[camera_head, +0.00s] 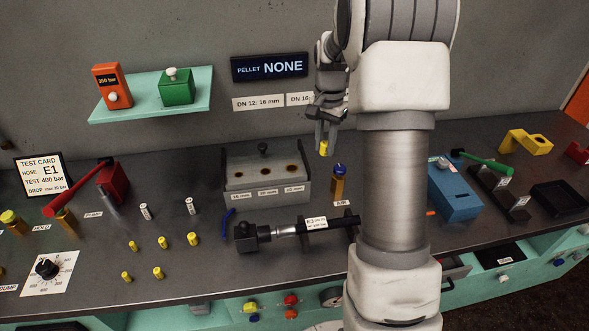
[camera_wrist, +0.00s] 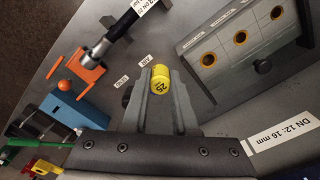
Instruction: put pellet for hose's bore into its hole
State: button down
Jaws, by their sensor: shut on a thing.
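My gripper (camera_head: 325,132) is shut on a yellow pellet (camera_head: 323,148) and holds it in the air above the bench. In the wrist view the pellet (camera_wrist: 161,78) sits between the fingertips, its marked end facing the camera; the mark seems to read 25. The grey hole block (camera_head: 232,192) stands below and to the left of my gripper. It has three round holes in a row, with labels in front that read like 16, 20 and 25 mm. The holes (camera_wrist: 240,36) also show in the wrist view, apart from the pellet. The black hose (camera_head: 335,220) with tag E1 lies before the block.
A dark sign (camera_head: 269,67) reads PELLET NONE. A brass post with a blue top (camera_head: 338,183) stands right of the block. Several small yellow pellets (camera_head: 162,242) stand at left. A blue box (camera_head: 455,190) is at right. A knob (camera_head: 263,149) rises behind the holes.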

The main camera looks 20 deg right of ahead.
jog(key=w+a+f+p, duration=0.1)
jog(key=w+f, duration=0.2)
jog(key=w+a+f+p, duration=0.1)
jog(key=w+a+f, duration=0.1)
jog(key=w+f, duration=0.1)
jog(key=w+a+f+p, duration=0.1)
jog(key=w+a+f, duration=0.1)
jog(key=w+f, duration=0.2)
jog(key=shift+w+f, duration=0.1)
jog(key=shift+f, duration=0.35)
jog(key=shift+f, duration=0.1)
jog(key=shift+f+b, duration=0.4)
jog(key=shift+f, duration=0.15)
jog(key=c, duration=0.7)
grip_release()
jog(key=shift+r, duration=0.1)
